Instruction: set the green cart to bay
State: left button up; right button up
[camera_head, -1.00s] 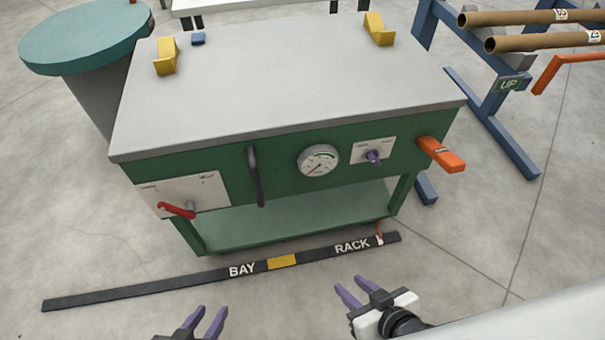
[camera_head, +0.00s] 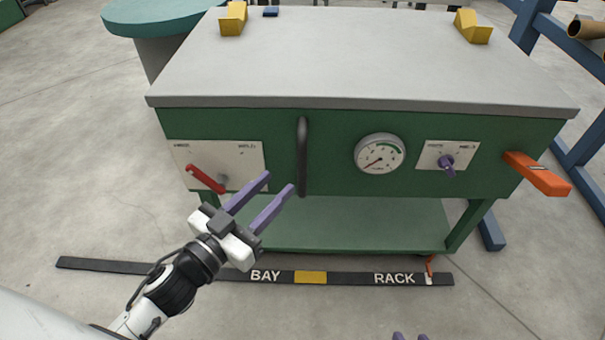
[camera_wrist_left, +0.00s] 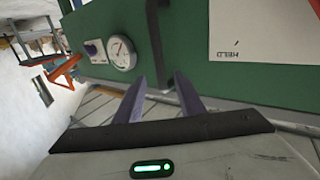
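The green cart (camera_head: 330,153) has a grey top and a lower shelf. A black vertical handle (camera_head: 302,158) is on its front. On the floor before it lies a black strip (camera_head: 350,278) marked BAY and RACK with a yellow patch between. A small orange pointer (camera_head: 430,265) hangs at the RACK end. My left gripper (camera_head: 281,183) is open and empty, just left of and below the handle. In the left wrist view the handle (camera_wrist_left: 154,40) stands ahead of its open fingers (camera_wrist_left: 157,85). Only the purple fingertips of my right gripper (camera_head: 411,337) show at the bottom edge.
The cart front bears a red lever (camera_head: 206,180), a round gauge (camera_head: 380,153), a purple knob (camera_head: 447,163) and an orange side handle (camera_head: 538,174). A teal round drum (camera_head: 155,16) stands behind left. A blue rack frame (camera_head: 580,150) stands at the right.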

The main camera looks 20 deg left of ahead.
aim_at(299, 163)
pick_arm(q)
jog(key=x, duration=1)
jog(key=shift+d+b, duration=0.15)
jog(key=shift+b, duration=0.25)
grip_shut()
